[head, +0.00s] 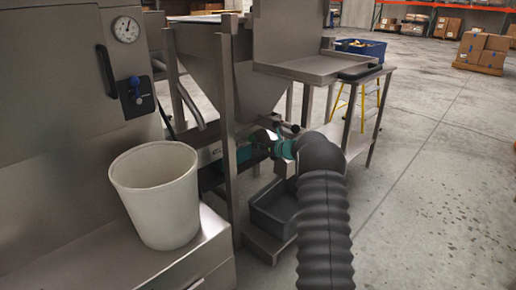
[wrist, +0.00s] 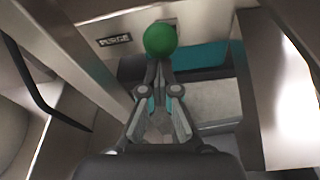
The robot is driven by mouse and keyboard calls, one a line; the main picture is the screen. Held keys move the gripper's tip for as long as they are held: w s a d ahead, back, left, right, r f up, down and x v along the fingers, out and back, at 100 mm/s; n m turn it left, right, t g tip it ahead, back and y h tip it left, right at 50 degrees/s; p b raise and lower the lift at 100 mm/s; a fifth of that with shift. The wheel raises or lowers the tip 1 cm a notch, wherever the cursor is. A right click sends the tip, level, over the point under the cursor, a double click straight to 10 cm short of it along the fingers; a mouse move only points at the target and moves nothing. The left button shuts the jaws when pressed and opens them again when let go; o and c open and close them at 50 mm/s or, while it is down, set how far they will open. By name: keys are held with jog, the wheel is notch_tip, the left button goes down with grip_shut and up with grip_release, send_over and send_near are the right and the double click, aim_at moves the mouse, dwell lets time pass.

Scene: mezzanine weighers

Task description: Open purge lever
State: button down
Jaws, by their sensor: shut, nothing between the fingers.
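The purge lever's green ball knob (wrist: 160,38) shows at the top middle of the wrist view, beside a small dark "PURGE" label (wrist: 115,40) on a metal face. My gripper (wrist: 158,72) is shut and empty. Its fingertips overlap the knob's lower edge in the picture; I cannot tell whether they touch it. The lever's shaft is hidden behind the knob and fingers. In the head view my gripper (head: 267,140) is under the steel hopper (head: 210,60), between its legs, and my arm mostly hides the knob.
A steel post crosses the left of the wrist view, close to the fingers. A white bucket (head: 155,190) stands on a steel ledge at left. A dark bin (head: 272,205) sits below the hopper. A steel table (head: 358,142) stands to the right, with open floor beyond.

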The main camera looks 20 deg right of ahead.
jog(key=r, duration=0.2)
jog(key=shift+w+a+r, duration=0.15)
jog(key=shift+w+r, duration=0.15)
jog(key=shift+w, duration=0.05)
jog(key=shift+a, duration=0.1)
notch_tip(320, 180, down, 6)
jog(key=s+b, duration=0.3)
jog(key=b, duration=0.1)
jog(key=s+d+r+p, duration=0.1)
jog(key=s+d+r, duration=0.2)
jog(key=s+r, duration=0.2)
notch_tip(320, 180, up, 4)
jog(key=shift+d+f, duration=0.2)
jog(key=shift+d, duration=0.05)
